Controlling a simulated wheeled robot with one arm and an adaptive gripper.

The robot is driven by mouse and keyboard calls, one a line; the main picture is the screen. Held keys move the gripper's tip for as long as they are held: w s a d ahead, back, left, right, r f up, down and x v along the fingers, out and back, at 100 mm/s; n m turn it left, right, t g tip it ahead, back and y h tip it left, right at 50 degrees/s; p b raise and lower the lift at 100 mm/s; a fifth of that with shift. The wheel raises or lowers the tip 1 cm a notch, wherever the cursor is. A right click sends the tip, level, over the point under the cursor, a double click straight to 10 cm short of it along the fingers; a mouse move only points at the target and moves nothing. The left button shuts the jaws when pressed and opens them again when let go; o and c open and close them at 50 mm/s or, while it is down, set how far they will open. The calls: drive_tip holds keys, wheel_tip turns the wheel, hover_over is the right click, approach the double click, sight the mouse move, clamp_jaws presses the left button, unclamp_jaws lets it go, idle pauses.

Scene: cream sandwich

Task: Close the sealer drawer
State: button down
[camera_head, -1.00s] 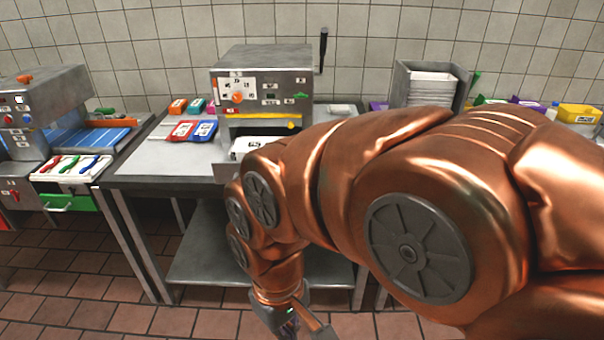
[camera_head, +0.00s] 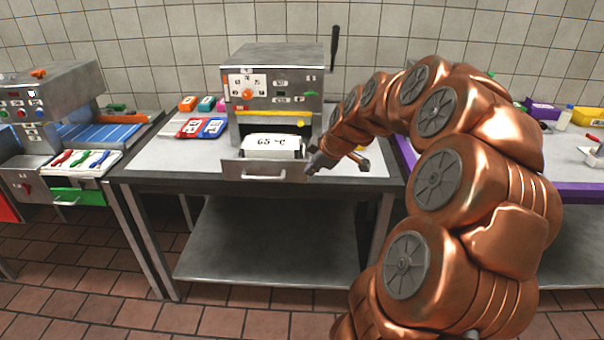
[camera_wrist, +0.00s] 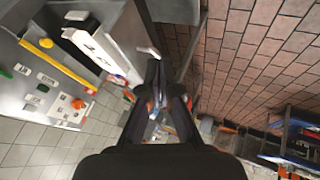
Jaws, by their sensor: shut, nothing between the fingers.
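The sealer (camera_head: 275,70) is a grey metal machine with an orange knob and a yellow strip, on the middle table. Its drawer (camera_head: 245,170) is pulled out toward the front, with a bar handle on its face. A white pack marked "65 °C" (camera_head: 272,146) lies in the drawer. My gripper (camera_head: 310,166) is shut and empty, beside the right end of the drawer front. In the wrist view the shut fingertips (camera_wrist: 155,68) are close to the drawer handle (camera_wrist: 148,52); I cannot tell whether they touch.
Red and blue packs (camera_head: 200,127) lie left of the sealer on the tabletop. Another machine (camera_head: 50,95) with a tray of coloured tools (camera_head: 85,160) stands at the left. A purple-edged table (camera_head: 570,190) stands at the right. The floor in front is clear.

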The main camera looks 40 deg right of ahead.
drive_tip(key=p, duration=0.4)
approach(297, 177)
wheel_tip(297, 177, down, 4)
drive_tip(key=a, duration=0.3)
drive_tip(key=shift+w+d+f+p, duration=0.1)
drive_tip(key=shift+w+d+p, duration=0.15)
drive_tip(key=shift+w+d, duration=0.5)
drive_tip(key=shift+w+d+f+p, duration=0.2)
drive_tip(key=shift+w+d, duration=0.4)
drive_tip(key=shift+w, duration=0.25)
drive_tip(key=shift+w+d, duration=0.15)
